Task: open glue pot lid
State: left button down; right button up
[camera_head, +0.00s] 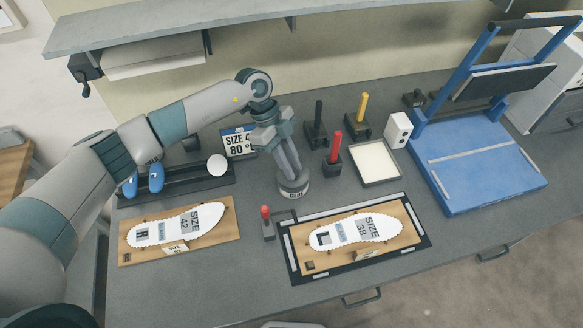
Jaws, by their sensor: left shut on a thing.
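The glue pot (295,191) is a short dark grey round pot with a pale label, standing on the bench near the middle of the head view. My left gripper (290,171) comes down over it from above, its fingers close together at the pot's top. It is shut on the lid, which the fingers largely hide. I cannot tell whether the lid is seated or slightly raised. My right gripper is not in view.
A red-handled tool in a block (333,160) and a grey tray (376,163) stand right of the pot. A size sign (238,142) stands behind left. Insole boards (224,237) and (310,268) lie in front. A blue press (480,165) stands at right.

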pick_arm(q)
jog(key=g+b, duration=0.1)
jog(key=w+g+h+b, duration=0.1)
jog(key=b, duration=0.1)
jog(key=w+r+g+b, duration=0.1)
jog(key=shift+w+a+n+g+h+b, duration=0.2)
jog(key=shift+a+n+g+h+b, duration=0.1)
jog(key=shift+a, duration=0.05)
jog(key=shift+w+a+r+g+b, duration=0.2)
jog(key=shift+w+g+b, duration=0.3)
jog(key=shift+b, duration=0.5)
jog(key=shift+r+g+h+b, duration=0.25)
jog(key=shift+g+h+b, duration=0.05)
